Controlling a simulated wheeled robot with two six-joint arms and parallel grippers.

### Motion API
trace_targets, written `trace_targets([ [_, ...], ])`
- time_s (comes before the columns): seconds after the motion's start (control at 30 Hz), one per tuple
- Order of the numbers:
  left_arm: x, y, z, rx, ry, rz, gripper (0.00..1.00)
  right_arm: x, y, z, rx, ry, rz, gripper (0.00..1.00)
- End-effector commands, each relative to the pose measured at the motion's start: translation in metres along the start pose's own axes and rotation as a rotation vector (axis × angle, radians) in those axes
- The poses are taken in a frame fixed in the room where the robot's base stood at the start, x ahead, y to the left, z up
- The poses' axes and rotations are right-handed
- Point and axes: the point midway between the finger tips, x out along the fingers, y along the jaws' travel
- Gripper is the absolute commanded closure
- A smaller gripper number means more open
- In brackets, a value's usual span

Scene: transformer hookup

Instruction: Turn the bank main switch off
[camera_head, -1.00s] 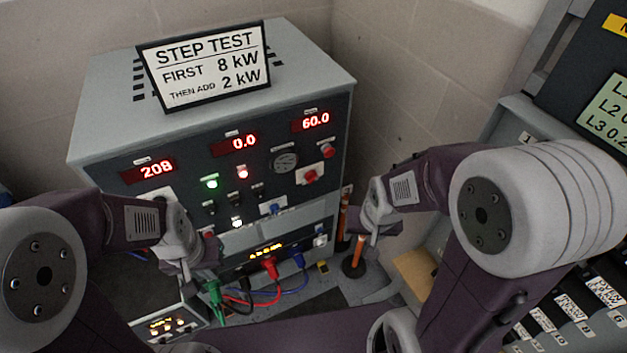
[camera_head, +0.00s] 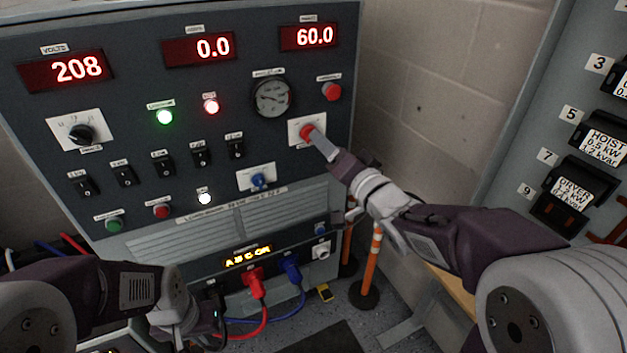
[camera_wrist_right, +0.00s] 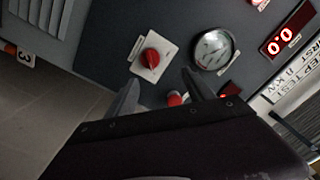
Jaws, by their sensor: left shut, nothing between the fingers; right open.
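The load bank panel (camera_head: 130,215) fills the left and middle of the head view. A red rotary knob on a white plate (camera_head: 306,131) is at its right side; its label is too small to read. The knob (camera_wrist_right: 151,58) also shows in the right wrist view. My right gripper (camera_head: 319,140) is at that knob, partly covering its plate. In the right wrist view my right gripper (camera_wrist_right: 160,77) is open, its fingertips around or just short of the knob; contact cannot be told. My left gripper (camera_head: 205,335) is low in front of the panel, shut and empty.
A red push button (camera_head: 331,91) and a round gauge (camera_head: 272,97) sit close above the knob. A blue knob (camera_head: 258,180) and several black switches (camera_head: 163,163) are left of it. Plugged cables (camera_head: 255,285) hang below. Orange posts (camera_head: 372,265) stand right of the panel.

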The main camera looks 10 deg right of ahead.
Motion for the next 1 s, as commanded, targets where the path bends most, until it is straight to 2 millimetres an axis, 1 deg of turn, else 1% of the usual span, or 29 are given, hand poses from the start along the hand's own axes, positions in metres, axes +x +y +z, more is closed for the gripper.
trace_targets([
  [0.03,0.022,0.0,0.002,0.0,0.001,0.0,1.0,-0.001,0.016,0.014,-0.001,0.005,0.0,0.39],
  [0.07,0.025,-0.001,0.002,0.0,0.001,0.0,1.0,-0.001,0.018,0.015,-0.001,0.006,0.001,0.39],
  [0.13,0.027,-0.001,0.003,0.0,0.001,0.0,1.0,-0.001,0.02,0.016,-0.001,0.008,0.003,0.39],
  [0.27,0.024,-0.001,0.002,0.0,0.001,0.0,1.0,-0.001,0.018,0.014,-0.001,0.007,0.004,0.39],
  [0.33,0.025,-0.001,0.002,0.0,0.001,0.0,1.0,0.004,0.019,0.014,-0.001,0.007,0.004,0.39],
  [0.43,0.031,-0.001,0.003,0.0,0.001,0.0,1.0,0.019,0.02,0.016,-0.001,0.004,0.004,0.39],
  [0.6,0.04,-0.001,0.004,0.0,0.001,0.0,1.0,0.056,0.021,0.016,-0.002,0.004,0.004,0.39],
  [0.7,0.043,-0.001,0.004,0.0,0.001,0.0,1.0,0.073,0.02,0.015,-0.002,0.006,0.004,0.39],
  [0.83,0.045,-0.001,0.004,0.0,0.001,0.0,1.0,0.087,0.02,0.014,-0.002,0.006,0.005,0.39],
  [1.0,0.045,-0.001,0.004,0.0,0.001,0.0,1.0,0.09,0.019,0.013,-0.001,0.006,0.005,0.39],
])
